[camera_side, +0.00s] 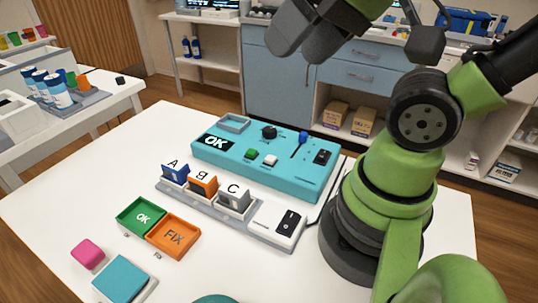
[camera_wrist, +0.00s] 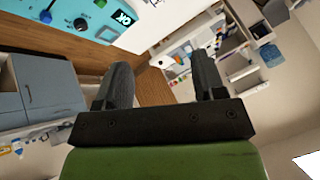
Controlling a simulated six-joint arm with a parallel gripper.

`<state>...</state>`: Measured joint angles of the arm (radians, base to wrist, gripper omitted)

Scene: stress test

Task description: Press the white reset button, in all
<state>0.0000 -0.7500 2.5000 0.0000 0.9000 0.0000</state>
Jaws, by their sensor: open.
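The white button (camera_side: 271,160) sits on top of the teal console (camera_side: 215,160), right of a green button (camera_side: 251,153). My gripper (camera_side: 297,45) is high above and behind the console at the top of the side view, well apart from the button. In the wrist view my gripper (camera_wrist: 162,72) is open with nothing between its fingers.
The console also bears a black knob (camera_side: 269,132), a blue-topped lever (camera_side: 302,138) and a black switch (camera_side: 321,157). In front stand blocks A, B and C in a grey rack (camera_side: 210,212), a white switch box (camera_side: 277,222), green and orange trays (camera_side: 172,237) and a pink block (camera_side: 87,254).

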